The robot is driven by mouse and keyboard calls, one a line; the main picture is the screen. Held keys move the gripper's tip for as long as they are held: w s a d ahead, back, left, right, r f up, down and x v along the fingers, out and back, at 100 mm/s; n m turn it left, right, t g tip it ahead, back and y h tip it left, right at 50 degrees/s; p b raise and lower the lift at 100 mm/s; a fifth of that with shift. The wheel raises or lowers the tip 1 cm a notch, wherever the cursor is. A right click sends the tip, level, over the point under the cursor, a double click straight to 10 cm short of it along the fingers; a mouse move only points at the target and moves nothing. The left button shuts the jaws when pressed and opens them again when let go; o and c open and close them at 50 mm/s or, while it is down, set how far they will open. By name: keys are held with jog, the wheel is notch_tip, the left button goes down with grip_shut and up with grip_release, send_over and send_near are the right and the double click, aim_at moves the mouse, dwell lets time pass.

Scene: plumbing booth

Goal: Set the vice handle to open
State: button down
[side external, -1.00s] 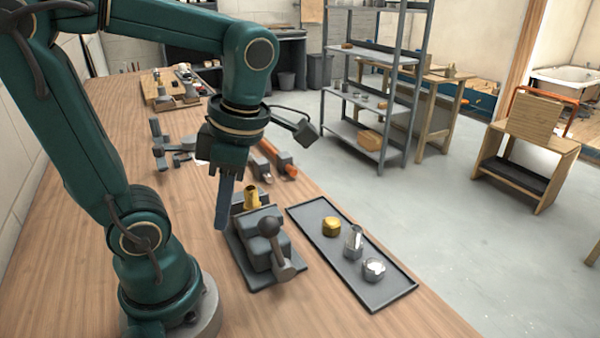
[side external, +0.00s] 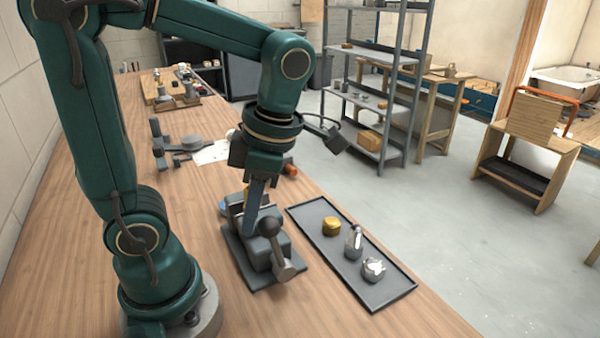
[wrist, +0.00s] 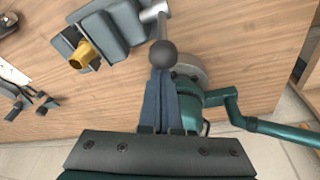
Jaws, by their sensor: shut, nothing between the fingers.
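The grey vice (side external: 262,262) sits on the wooden bench; it also shows at the top of the wrist view (wrist: 122,25). Its handle (side external: 277,250) is a bar with a dark ball knob at its upper end; the knob (wrist: 163,53) shows in the wrist view just beyond my fingertips. A brass fitting (wrist: 84,55) is in the vice, partly hidden by my gripper in the side view. My gripper (side external: 249,234) points down over the vice, its blue fingers shut and empty. The fingertips (wrist: 161,72) appear close to the knob; I cannot tell if they touch it.
A dark tray (side external: 378,302) right of the vice holds a brass piece (side external: 332,226) and two metallic fittings (side external: 354,243). Dark tools (side external: 170,146) and a pale sheet (side external: 213,153) lie farther back. The bench front is clear.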

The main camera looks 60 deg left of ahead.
jog(key=shift+w, duration=0.15)
jog(key=shift+w+r+g, duration=0.15)
jog(key=shift+w+g, duration=0.1)
jog(key=shift+g, duration=0.15)
jog(key=shift+w, duration=0.15)
jog(key=shift+w+g, duration=0.3)
jog(key=shift+w+r, duration=0.15)
jog(key=shift+w, duration=0.35)
jog(key=w+f, duration=0.2)
jog(key=w, duration=0.7)
jog(key=shift+f, duration=0.1)
